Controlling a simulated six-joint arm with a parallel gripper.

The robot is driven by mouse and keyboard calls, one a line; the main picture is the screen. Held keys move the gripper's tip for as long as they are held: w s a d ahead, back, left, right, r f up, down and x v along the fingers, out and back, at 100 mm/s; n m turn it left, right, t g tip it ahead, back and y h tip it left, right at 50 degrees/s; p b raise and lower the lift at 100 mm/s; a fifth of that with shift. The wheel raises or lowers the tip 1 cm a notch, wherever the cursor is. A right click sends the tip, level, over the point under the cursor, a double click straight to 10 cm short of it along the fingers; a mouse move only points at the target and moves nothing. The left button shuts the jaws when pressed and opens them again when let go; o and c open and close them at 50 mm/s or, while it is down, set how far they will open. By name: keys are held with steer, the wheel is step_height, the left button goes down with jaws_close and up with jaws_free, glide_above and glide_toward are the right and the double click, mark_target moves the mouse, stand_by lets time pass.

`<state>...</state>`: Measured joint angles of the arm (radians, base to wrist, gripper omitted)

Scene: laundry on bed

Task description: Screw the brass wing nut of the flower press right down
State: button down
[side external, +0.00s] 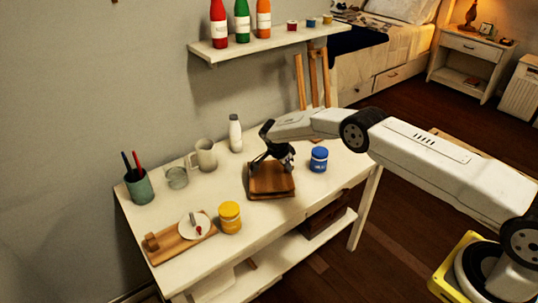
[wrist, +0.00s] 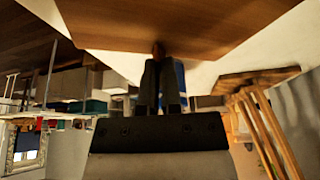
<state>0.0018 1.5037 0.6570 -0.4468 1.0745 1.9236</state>
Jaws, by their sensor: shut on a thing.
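The flower press (side external: 270,185) is a square of brown wooden boards on the white table, right of its middle. In the wrist view its board (wrist: 190,28) fills the top. My gripper (side external: 274,161) points down over the press. In the wrist view my gripper's two dark fingers (wrist: 158,58) are nearly together, their tips at a small brownish piece, the wing nut (wrist: 158,47), against the board. They look shut on it. The wing nut is hidden in the side view, and most of it is covered by the fingertips. I cannot tell how far down it sits.
A blue jar (side external: 319,159) stands close right of the press. A white bottle (side external: 235,133) and a mug (side external: 204,155) stand behind left. A yellow jar (side external: 230,217) and a wooden board (side external: 182,236) are at the front left. A shelf (side external: 270,41) with bottles hangs above.

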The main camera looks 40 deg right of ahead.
steer(key=c, duration=0.8)
jaws_free()
steer(key=shift+r, duration=0.1)
steer(key=v, duration=0.7)
steer(key=shift+a+r, duration=0.2)
steer(key=shift+r, duration=0.1)
